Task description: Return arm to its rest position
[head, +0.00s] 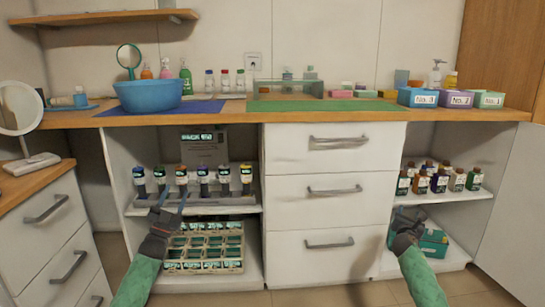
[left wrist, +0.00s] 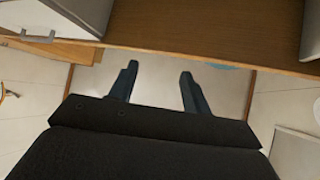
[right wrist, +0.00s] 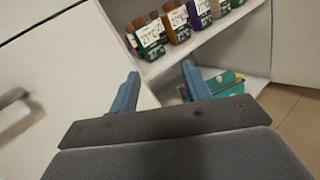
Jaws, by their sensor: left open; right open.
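My left gripper (head: 170,203) is in front of the left open cabinet section, below the row of labelled tubes. Its fingers are apart and empty in the left wrist view (left wrist: 157,85), with a wooden edge and pale floor beyond. My right gripper (head: 407,219) is in front of the right cabinet section, near its lower shelf. In the right wrist view its fingers (right wrist: 160,85) are apart with nothing between them, beside the white drawer front and facing the shelves.
Several tubes (head: 202,181) stand on the left shelf above a bottle crate (head: 204,266). Several small bottles (head: 440,183) stand on the right shelf above a green box (head: 433,243). White drawers (head: 333,195) separate the sections. A blue basin (head: 148,95) stands on the countertop (head: 230,113).

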